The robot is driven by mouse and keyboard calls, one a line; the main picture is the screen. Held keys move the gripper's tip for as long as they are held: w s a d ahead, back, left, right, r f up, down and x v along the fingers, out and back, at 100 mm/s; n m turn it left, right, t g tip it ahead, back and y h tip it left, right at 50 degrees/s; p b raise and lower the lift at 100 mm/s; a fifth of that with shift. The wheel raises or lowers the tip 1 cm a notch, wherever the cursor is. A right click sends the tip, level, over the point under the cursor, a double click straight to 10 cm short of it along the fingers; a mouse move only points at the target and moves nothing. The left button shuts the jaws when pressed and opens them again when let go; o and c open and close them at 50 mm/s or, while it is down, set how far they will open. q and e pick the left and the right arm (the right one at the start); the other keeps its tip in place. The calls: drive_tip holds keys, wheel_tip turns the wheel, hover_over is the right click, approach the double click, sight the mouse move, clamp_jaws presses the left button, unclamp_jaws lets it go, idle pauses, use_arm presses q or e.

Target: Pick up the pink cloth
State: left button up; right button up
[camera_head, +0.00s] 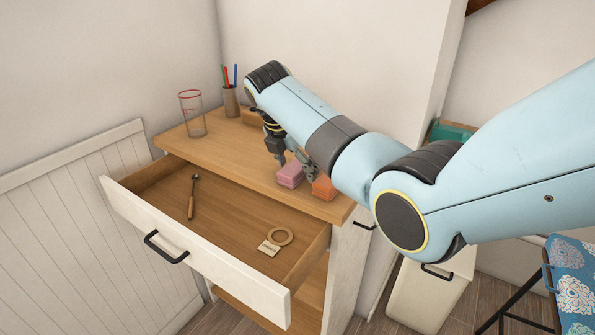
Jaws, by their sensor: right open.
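The pink cloth (290,174) is a small folded block on the wooden top of the dresser (222,160), near its front edge. My right gripper (296,168) comes down from above, its dark fingers apart around or just behind the cloth. Whether the fingers touch the cloth cannot be told from this angle. An orange folded cloth (324,187) lies just to the right of the pink one, close to the right finger. My left gripper is not in view.
An open drawer (235,215) juts out below, holding a small tool (192,197), a wooden ring (280,236) and a small tag (268,248). A glass (192,114) and a pencil cup (231,101) stand at the back left. A pale bin (428,290) stands right.

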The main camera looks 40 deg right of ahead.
drive_tip(key=shift+f+p, duration=0.2)
drive_tip(key=shift+p, duration=0.2)
idle(0.8)
drive_tip(key=c, duration=1.1)
